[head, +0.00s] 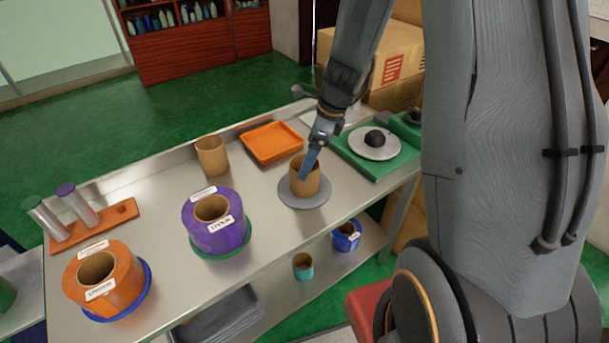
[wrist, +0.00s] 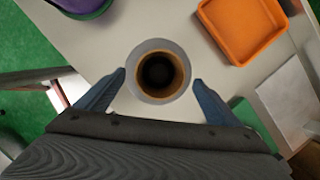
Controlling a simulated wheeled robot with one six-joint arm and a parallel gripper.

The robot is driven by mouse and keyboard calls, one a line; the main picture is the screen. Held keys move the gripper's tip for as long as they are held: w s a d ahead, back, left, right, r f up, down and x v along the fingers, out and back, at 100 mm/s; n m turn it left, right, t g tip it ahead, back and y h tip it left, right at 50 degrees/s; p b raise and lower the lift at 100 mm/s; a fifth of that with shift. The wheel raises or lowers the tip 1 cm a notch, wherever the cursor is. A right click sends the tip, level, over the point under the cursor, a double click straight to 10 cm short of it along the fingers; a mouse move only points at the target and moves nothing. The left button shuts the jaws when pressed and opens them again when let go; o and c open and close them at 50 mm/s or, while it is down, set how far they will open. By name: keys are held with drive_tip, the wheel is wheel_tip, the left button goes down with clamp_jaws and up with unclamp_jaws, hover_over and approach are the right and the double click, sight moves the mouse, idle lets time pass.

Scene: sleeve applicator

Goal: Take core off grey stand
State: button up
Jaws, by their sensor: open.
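The core is a brown cardboard tube (head: 304,181) standing upright on the round grey stand (head: 290,197) near the right part of the metal table. In the wrist view I look down into the core (wrist: 178,72), with the grey stand (wrist: 143,81) showing as a ring around it. My gripper (head: 308,168) is at the core, its blue finger in front of the tube's rim in the head view. In the wrist view my gripper (wrist: 157,88) is open, one blue finger on each side of the stand's outline. I cannot tell whether the fingers touch the core.
Another cardboard core (head: 212,157) stands at the back beside an orange tray (head: 272,142). A purple roll (head: 205,232) and an orange roll (head: 122,276) are to the left. A green scale-like unit (head: 397,165) is close on the right.

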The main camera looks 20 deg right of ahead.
drive_tip(key=shift+p+x, duration=0.45)
drive_tip(key=shift+x, duration=3.4)
drive_tip(key=shift+a, duration=0.1)
drive_tip(key=c, duration=1.1)
